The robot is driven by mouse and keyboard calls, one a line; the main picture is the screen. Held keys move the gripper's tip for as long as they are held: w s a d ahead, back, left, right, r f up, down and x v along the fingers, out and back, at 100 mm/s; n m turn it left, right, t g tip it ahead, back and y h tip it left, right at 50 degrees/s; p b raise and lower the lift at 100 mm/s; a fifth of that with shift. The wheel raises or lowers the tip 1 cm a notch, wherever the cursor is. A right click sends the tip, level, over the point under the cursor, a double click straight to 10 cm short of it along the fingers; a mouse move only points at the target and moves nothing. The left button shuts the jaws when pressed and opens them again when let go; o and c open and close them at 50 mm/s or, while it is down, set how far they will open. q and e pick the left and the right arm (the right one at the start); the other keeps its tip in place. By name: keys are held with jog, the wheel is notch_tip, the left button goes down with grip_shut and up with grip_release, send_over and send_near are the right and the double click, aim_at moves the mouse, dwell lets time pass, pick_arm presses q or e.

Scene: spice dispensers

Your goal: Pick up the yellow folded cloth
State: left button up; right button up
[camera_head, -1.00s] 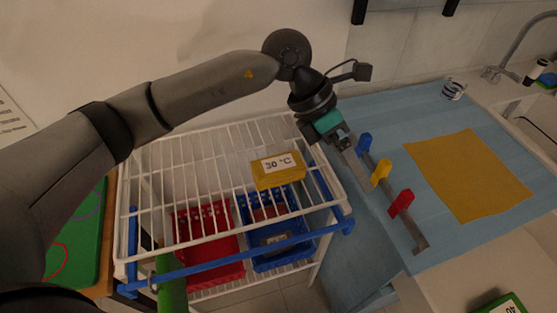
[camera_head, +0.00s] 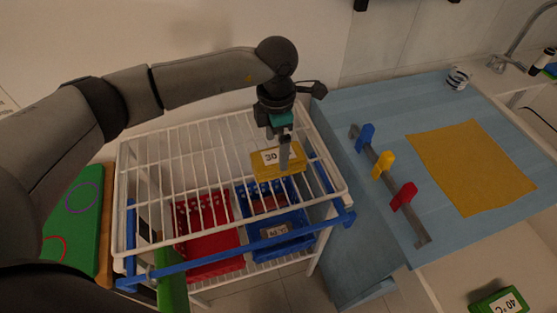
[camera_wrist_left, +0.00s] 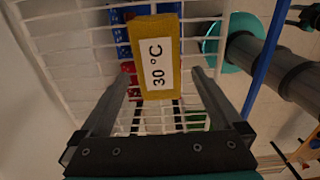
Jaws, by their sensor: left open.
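The yellow folded cloth (camera_head: 264,166) with a white "30 °C" label lies on the top wire shelf of the white rack, near its right side. It also shows in the left wrist view (camera_wrist_left: 171,47), beyond the fingertips and between their lines. My left gripper (camera_head: 284,166) is open and points down over the cloth, hiding part of its label in the head view. In the left wrist view its two fingers (camera_wrist_left: 164,80) stand apart with nothing held between them. My right gripper is not in view.
The white wire rack (camera_head: 190,152) has blue rails and holds a red basket (camera_head: 207,238) and a blue basket (camera_head: 262,254) below. A blue table (camera_head: 350,110) at right bears a flat yellow cloth (camera_head: 470,165) and a rail with coloured hooks (camera_head: 383,165).

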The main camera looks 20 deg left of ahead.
pick_arm(q)
jog(key=shift+w+d+f, duration=0.1)
jog(key=shift+w+f, duration=0.05)
jog(key=shift+f, duration=1.25)
jog(key=shift+w+d+f, duration=0.1)
jog(key=shift+f, duration=1.25)
jog(key=c, duration=1.3)
jog(key=shift+r, duration=0.15)
